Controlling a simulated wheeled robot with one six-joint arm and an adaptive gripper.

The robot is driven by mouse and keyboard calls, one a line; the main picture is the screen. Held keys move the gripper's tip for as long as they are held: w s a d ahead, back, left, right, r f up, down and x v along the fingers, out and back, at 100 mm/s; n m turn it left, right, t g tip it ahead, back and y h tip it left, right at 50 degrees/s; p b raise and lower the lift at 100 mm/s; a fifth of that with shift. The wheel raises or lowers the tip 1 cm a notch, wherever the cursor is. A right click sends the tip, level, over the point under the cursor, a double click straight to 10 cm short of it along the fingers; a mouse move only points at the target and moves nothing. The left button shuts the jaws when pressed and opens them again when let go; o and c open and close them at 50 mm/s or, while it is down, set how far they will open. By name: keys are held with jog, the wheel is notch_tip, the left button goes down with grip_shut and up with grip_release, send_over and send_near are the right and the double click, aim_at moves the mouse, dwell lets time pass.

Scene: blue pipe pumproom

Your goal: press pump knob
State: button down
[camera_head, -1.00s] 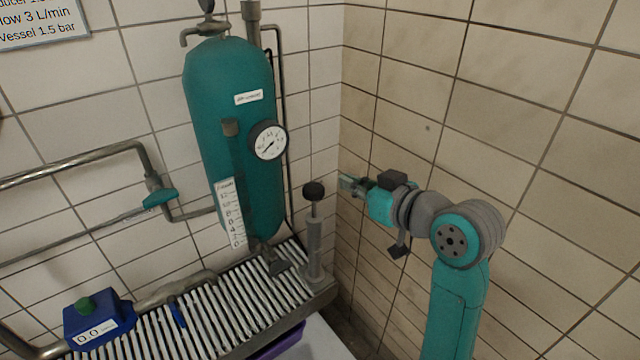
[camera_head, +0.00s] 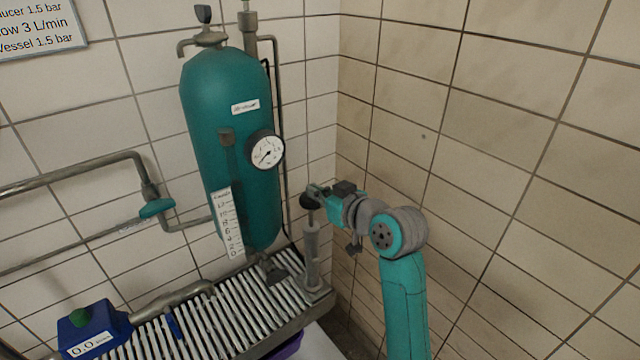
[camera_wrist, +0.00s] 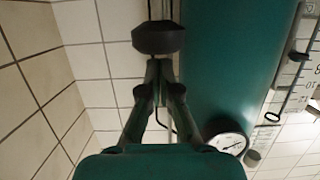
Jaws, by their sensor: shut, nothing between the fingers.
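The pump knob (camera_head: 308,203) is a black round cap on a thin rod above the upright grey pump cylinder (camera_head: 312,258). In the wrist view the knob (camera_wrist: 160,37) lies just beyond my fingertips. My gripper (camera_head: 317,190) is shut and empty, with its tips close beside the knob and slightly above it in the head view. The closed fingers also show in the wrist view (camera_wrist: 160,68). I cannot tell whether they touch the knob. The fingers partly overlap the knob's right side in the head view.
A teal tank (camera_head: 228,140) with a round gauge (camera_head: 266,150) and a scale strip (camera_head: 226,225) stands left of the pump. A slatted grate (camera_head: 225,315) lies below. Tiled walls meet behind.

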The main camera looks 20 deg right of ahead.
aim_at(312, 213)
jog(key=shift+f, duration=0.25)
jog(key=shift+f, duration=3.2)
